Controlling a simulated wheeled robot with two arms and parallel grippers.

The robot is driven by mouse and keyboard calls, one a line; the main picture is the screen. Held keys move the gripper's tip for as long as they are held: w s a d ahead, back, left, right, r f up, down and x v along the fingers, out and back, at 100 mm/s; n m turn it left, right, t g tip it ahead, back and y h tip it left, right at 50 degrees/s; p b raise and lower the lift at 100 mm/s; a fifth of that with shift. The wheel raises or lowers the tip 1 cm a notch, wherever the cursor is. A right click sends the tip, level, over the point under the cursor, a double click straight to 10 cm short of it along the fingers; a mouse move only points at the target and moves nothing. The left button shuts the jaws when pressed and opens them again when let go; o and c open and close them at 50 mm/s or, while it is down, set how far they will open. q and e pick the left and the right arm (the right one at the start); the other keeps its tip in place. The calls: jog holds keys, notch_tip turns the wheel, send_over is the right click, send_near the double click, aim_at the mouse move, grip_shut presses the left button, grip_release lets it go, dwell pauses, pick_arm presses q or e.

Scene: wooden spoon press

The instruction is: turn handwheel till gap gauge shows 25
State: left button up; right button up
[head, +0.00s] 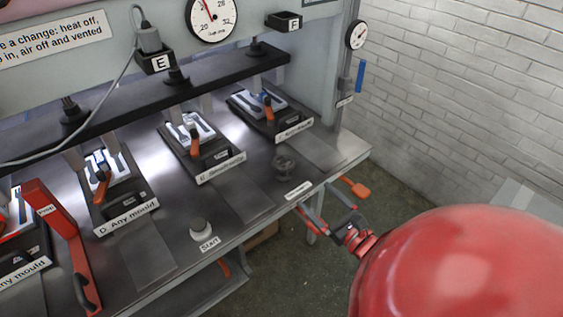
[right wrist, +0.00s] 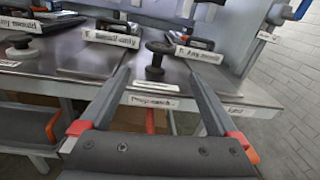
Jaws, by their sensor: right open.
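The handwheel (head: 284,165) is a small dark wheel on a short post near the front right of the bench. In the right wrist view the handwheel (right wrist: 158,48) stands upright beyond my fingers, between their tips in the picture. The gap gauge (head: 213,18) is a white round dial on the upper panel, cut by the top edge. Its red needle points up and slightly left, below 28; I cannot read the exact value. My right gripper (head: 320,203) is open and empty at the bench's front edge, apart from the handwheel. My left gripper is not in view.
Mould stations with orange handles, such as the F-side one (head: 269,112), line the bench. A start button (head: 201,229) stands at the front. An orange lever (head: 356,188) juts out near my right gripper. A smaller gauge (head: 356,35) is at right.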

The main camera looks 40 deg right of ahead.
aim_at(285, 166)
jog(key=w+p, duration=0.2)
jog(key=w, duration=0.5)
jog(key=w+p, duration=0.2)
jog(key=w, duration=0.6)
jog(key=shift+w+r+p, duration=0.2)
jog(key=shift+w+p, duration=0.05)
jog(key=shift+p, duration=0.1)
jog(key=shift+w+f, duration=0.15)
jog(key=shift+w, duration=0.5)
jog(key=c, duration=1.1)
jog(key=shift+f, duration=0.1)
